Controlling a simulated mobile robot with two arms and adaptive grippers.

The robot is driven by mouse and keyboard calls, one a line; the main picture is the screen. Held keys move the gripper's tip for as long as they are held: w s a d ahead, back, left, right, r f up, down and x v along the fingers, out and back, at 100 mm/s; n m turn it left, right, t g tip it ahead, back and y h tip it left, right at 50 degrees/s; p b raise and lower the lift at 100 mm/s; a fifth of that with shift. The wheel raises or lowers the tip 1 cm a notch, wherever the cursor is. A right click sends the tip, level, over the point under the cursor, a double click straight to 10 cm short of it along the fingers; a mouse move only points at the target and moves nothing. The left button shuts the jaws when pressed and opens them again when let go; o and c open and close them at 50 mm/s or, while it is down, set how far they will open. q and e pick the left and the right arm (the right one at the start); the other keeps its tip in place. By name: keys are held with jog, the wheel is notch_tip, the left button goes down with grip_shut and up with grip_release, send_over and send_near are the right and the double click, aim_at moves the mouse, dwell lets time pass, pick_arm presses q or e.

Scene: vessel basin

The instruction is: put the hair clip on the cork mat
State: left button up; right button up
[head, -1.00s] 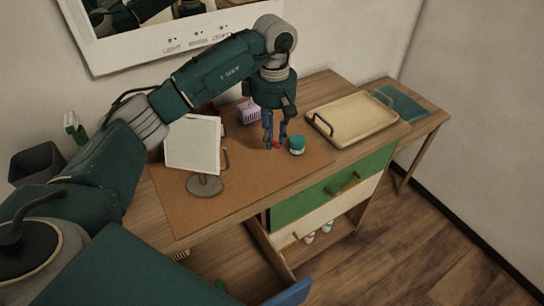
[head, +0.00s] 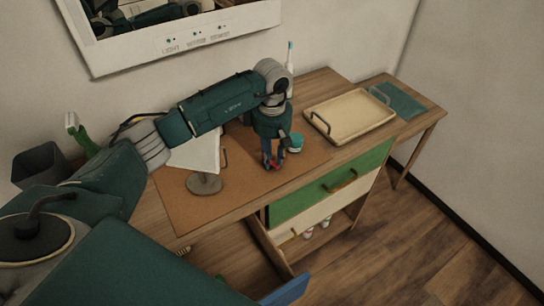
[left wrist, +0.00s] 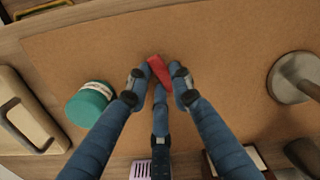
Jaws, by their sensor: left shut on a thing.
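The red hair clip (head: 275,166) is pinched between the fingertips of my left gripper (head: 273,160), over the cork mat (head: 230,195). The left wrist view shows the clip (left wrist: 159,70) as a small red piece between the blue fingers, which partly cover it. The brown mat (left wrist: 210,35) lies flat under it. I cannot tell whether the clip touches the mat or hangs just above it. My right gripper is not in view.
A teal-lidded jar (head: 295,143) stands close to the right of the gripper. A mirror on a round base (head: 204,184) stands to the left. A beige tray (head: 350,118) lies further right. Bare mat lies in front. A drawer (head: 290,290) is pulled out below.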

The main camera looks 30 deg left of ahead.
aim_at(272, 161)
pick_arm(q)
jog(key=o, duration=0.7)
jog(key=shift+f, duration=0.1)
jog(key=shift+r, duration=0.45)
notch_tip(272, 161, up, 11)
jog(key=b, duration=0.2)
jog(key=shift+r+b, duration=0.2)
jog(key=shift+b, duration=0.2)
